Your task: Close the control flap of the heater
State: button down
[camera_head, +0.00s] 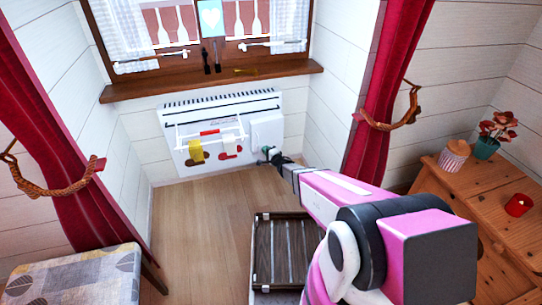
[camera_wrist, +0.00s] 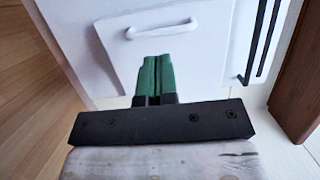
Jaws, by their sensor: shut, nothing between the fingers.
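The white heater (camera_head: 178,108) hangs on the wall under the window. Its control flap (camera_head: 267,128) is the pale panel at the heater's right end. In the wrist view the flap (camera_wrist: 205,52) fills the upper middle, with a white bar handle (camera_wrist: 163,29) across it. I cannot tell whether the flap stands slightly open or lies flush. My gripper (camera_head: 267,151) is at the flap's lower edge in the head view. In the wrist view its green fingers (camera_wrist: 153,78) are together and empty, in front of the flap below the handle; I cannot tell whether they touch it.
A rack with a yellow cloth (camera_head: 195,149) and red-and-white socks hangs on the heater's front. A dark slatted crate (camera_head: 262,252) is on the floor below my arm. Red curtains flank the alcove, and a wooden dresser (camera_head: 462,190) stands right. Floor left of the crate is clear.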

aim_at(258, 147)
jog(key=shift+x, duration=2.65)
jog(key=shift+x, duration=1.35)
jog(key=shift+s, duration=0.15)
